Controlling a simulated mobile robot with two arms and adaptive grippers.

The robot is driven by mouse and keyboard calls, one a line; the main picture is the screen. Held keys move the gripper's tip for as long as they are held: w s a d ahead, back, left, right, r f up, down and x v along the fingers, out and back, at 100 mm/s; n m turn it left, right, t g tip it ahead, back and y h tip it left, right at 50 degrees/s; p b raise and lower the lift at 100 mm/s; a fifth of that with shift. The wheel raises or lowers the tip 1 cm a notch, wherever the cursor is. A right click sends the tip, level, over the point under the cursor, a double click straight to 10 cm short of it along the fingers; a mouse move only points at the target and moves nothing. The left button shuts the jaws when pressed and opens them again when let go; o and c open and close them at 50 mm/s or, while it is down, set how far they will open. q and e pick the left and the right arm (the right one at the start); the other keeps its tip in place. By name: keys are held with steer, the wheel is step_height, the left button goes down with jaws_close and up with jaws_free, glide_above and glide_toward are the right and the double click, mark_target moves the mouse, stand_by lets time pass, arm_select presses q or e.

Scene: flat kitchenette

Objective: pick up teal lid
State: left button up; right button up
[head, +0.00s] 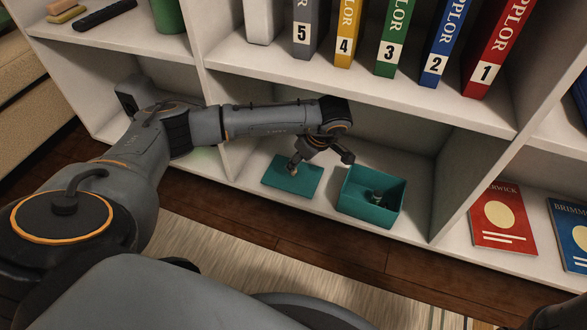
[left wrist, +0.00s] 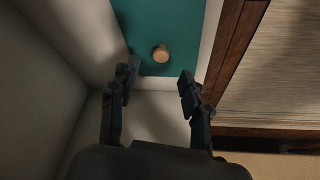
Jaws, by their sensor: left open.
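The teal lid (head: 304,181) lies flat on the bottom shelf in the head view, left of an open teal box (head: 365,210). In the left wrist view the lid (left wrist: 178,25) has a round wooden knob (left wrist: 160,54). My left gripper (head: 320,158) is over the lid's right part in the head view. In the left wrist view my left gripper (left wrist: 157,75) is open and empty, with its fingertips near the lid's edge and the knob ahead, between their lines.
Something small and dark (head: 379,196) is inside the teal box. A shelf of numbered binders (head: 391,40) hangs above the arm. A divider wall (head: 478,178) stands right of the box, with a red book (head: 503,219) and a blue book (head: 570,234) beyond.

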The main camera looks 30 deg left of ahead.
mark_target(293, 174)
arm_select(q)
steer(key=b+x, duration=0.3)
steer(key=x, duration=0.2)
steer(key=shift+f, duration=0.2)
steer(key=shift+r, duration=0.15)
steer(key=shift+c, duration=0.4)
jaws_close()
